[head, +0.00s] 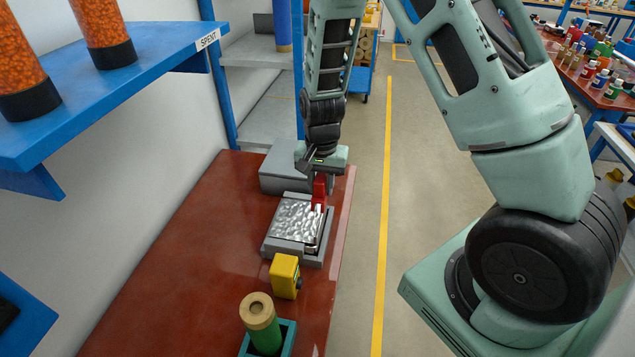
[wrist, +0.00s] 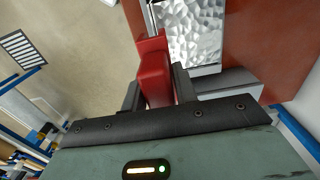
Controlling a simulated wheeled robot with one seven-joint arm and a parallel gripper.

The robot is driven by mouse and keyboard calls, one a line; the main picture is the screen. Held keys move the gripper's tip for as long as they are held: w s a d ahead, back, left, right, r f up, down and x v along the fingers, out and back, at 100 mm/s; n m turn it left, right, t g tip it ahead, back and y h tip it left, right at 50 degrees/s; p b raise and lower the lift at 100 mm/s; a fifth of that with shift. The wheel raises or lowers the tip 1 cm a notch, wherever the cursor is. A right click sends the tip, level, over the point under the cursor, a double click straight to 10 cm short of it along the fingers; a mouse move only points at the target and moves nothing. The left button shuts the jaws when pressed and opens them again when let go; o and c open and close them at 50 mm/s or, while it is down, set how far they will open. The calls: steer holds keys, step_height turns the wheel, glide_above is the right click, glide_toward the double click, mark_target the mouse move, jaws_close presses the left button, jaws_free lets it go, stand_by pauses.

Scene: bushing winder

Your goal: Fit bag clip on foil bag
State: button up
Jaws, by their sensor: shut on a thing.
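The foil bag (head: 295,218) is a crumpled silver sheet lying flat in a grey tray (head: 273,247) on the red-brown bench. It also shows in the wrist view (wrist: 195,30). My gripper (head: 319,178) is above the far right end of the tray, shut on a red part (wrist: 154,75) that looks like the bag clip. The red part (head: 319,190) reaches down to the right edge of the foil bag. A thin metal rod runs along that edge. I cannot tell whether the clip grips the bag, as its underside is hidden.
A grey box (head: 283,167) stands behind the tray, close to my gripper. A yellow block (head: 285,276) and a green cylinder with a tan top (head: 260,322) in a teal holder stand in front. A blue shelf (head: 120,75) overhangs at left. The bench's left side is clear.

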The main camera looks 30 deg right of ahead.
step_height(320, 180, down, 8)
steer(key=b, duration=0.6)
stand_by(0.5)
steer(key=shift+f, duration=0.5)
stand_by(0.4)
steer(key=o, duration=1)
steer(key=shift+o, duration=0.2)
steer(key=shift+r+b, duration=0.1)
steer(key=shift+b, duration=0.2)
step_height(320, 180, up, 17)
steer(key=shift+r+b, duration=0.15)
steer(key=shift+b, duration=1.1)
steer(key=shift+a, duration=0.1)
